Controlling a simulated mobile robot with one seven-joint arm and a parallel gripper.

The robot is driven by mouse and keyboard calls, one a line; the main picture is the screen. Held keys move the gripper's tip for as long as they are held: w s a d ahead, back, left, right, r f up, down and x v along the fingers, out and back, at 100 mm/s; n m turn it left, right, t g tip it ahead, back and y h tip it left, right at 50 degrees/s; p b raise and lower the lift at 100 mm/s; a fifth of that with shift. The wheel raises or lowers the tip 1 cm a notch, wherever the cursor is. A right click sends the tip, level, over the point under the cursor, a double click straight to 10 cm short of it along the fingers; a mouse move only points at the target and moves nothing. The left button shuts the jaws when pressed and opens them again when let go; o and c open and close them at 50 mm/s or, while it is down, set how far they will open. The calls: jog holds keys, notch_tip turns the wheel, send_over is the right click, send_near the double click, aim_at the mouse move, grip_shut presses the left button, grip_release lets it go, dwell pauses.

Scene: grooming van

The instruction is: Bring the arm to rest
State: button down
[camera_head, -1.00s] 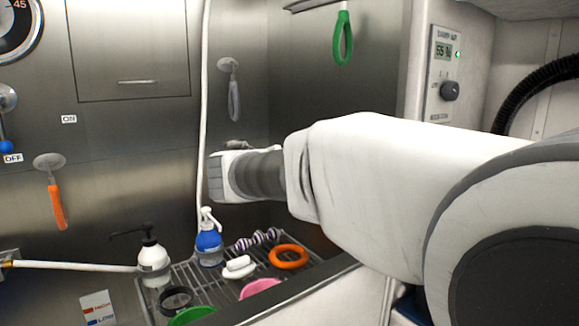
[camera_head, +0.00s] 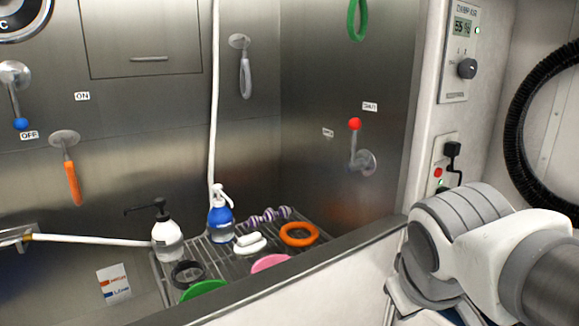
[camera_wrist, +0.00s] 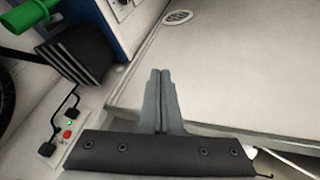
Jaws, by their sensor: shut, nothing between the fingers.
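My arm (camera_head: 470,250) is folded at the lower right in the head view, outside the metal tub and in front of the white side wall. My gripper's fingers are not clearly visible there. In the wrist view my gripper (camera_wrist: 161,75) is shut, its two grey fingers pressed together with nothing between them. The fingers show over a pale floor or panel and touch nothing that I can see.
A red-knobbed lever (camera_head: 355,140) is on the tub wall. A black hose (camera_head: 515,130) hangs right. A black ribbed block (camera_wrist: 78,55) is near my fingers.

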jog(key=s+a+f+m+y, duration=0.2)
jog(key=s+m, duration=0.1)
jog(key=s, duration=0.1)
notch_tip(320, 180, up, 21)
jog(key=p, duration=2.1)
jog(key=shift+s+a, duration=0.25)
jog(key=shift+s, duration=0.05)
jog(key=shift+a+f, duration=0.15)
jog(key=shift+a, duration=0.05)
